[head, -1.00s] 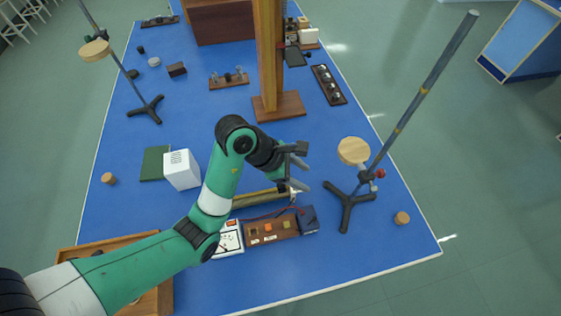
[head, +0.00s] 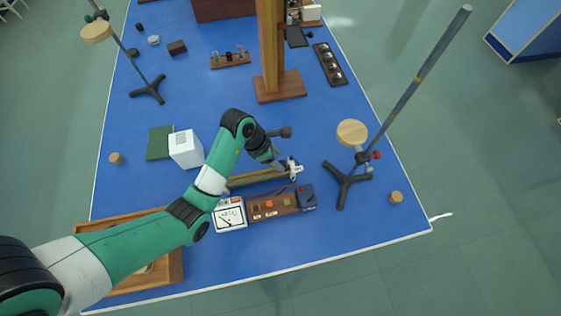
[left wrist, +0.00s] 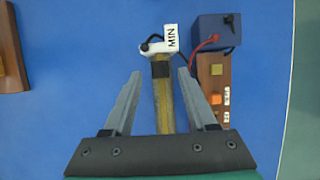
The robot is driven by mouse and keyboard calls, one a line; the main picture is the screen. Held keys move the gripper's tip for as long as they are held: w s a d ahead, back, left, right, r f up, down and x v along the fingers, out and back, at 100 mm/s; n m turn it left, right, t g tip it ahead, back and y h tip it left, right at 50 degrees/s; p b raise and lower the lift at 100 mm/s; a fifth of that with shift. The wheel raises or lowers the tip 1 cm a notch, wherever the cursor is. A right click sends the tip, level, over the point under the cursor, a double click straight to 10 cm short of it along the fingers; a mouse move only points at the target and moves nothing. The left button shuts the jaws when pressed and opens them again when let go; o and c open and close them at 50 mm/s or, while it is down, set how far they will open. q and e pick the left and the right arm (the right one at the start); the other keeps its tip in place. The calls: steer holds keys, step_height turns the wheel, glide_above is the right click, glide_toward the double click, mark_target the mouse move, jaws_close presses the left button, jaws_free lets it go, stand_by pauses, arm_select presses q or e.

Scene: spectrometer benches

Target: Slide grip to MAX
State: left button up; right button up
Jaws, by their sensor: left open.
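A yellowish rod (head: 257,177) lies on the blue bench behind the wooden terminal board. Its white end piece (left wrist: 158,47) carries a MIN label; this end also shows in the head view (head: 295,169). My left gripper (head: 284,149) is open. The rod's other end is hidden behind my arm.
A meter (head: 229,214), the terminal board (head: 273,206) and a dark blue box (head: 306,197) with a red wire stand in front of the rod. A tripod stand (head: 346,177) is to the right. A white cube (head: 186,149) stands left of my arm.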

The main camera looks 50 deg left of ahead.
arm_select(q)
steer(key=shift+x, duration=1.2)
jaws_close()
stand_by(0.5)
